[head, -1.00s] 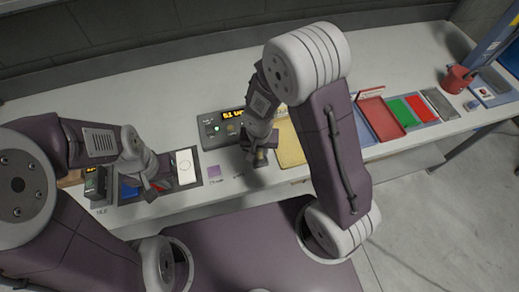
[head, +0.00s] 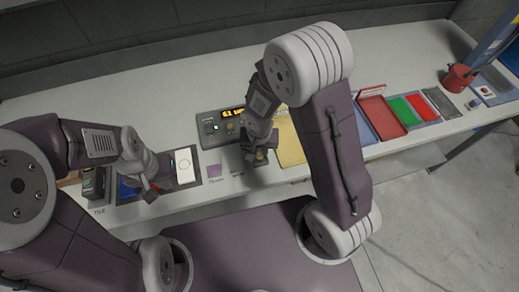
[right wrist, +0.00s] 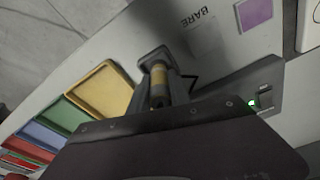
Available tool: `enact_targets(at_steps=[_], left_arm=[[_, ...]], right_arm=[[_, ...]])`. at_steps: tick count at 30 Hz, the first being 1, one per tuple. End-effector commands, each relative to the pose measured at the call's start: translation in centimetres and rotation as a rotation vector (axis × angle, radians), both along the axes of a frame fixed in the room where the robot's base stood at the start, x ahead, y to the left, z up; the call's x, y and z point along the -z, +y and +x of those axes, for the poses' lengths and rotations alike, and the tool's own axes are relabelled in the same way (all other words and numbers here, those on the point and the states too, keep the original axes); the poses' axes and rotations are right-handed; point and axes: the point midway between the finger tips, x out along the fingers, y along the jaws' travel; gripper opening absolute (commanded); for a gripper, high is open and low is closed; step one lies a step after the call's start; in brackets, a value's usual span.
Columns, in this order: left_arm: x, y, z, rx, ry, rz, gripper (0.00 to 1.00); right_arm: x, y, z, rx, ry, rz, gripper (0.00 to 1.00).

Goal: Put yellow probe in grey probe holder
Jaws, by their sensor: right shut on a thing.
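My right gripper (right wrist: 160,98) is shut on the yellow probe (right wrist: 159,77), whose yellow band and dark end show between the fingers in the right wrist view. A small grey piece (right wrist: 150,56), seemingly the grey probe holder, shows just beyond the probe's far end. I cannot tell whether the probe's tip is inside it or above it. In the head view my right gripper (head: 261,156) is low over the front of the table, and a bit of yellow shows at its tips. My left gripper (head: 150,186) is over the blue pad at the left; its fingers are too small to read.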

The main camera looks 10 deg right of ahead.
Motion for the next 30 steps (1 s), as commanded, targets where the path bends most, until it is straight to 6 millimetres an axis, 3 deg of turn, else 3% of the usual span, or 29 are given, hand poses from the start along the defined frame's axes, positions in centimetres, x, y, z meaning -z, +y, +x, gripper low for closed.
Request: enact_targets(at_steps=[15, 16, 18, 27, 30], left_arm=[[1.2, 0.0, 0.0, 0.000, 0.000, 0.000, 0.00], [1.0, 0.0, 0.0, 0.000, 0.000, 0.000, 0.00], [1.0, 0.0, 0.0, 0.000, 0.000, 0.000, 0.00], [1.0, 0.0, 0.0, 0.000, 0.000, 0.000, 0.00], [0.6, 0.0, 0.0, 0.000, 0.000, 0.000, 0.00]], right_arm=[[1.1, 0.0, 0.0, 0.000, 0.000, 0.000, 0.00], [1.0, 0.0, 0.0, 0.000, 0.000, 0.000, 0.31], [0.9, 0.0, 0.0, 0.000, 0.000, 0.000, 0.48], [0.8, 0.0, 0.0, 0.000, 0.000, 0.000, 0.48], [-0.3, 0.0, -0.1, 0.001, -0.002, 0.000, 0.48]])
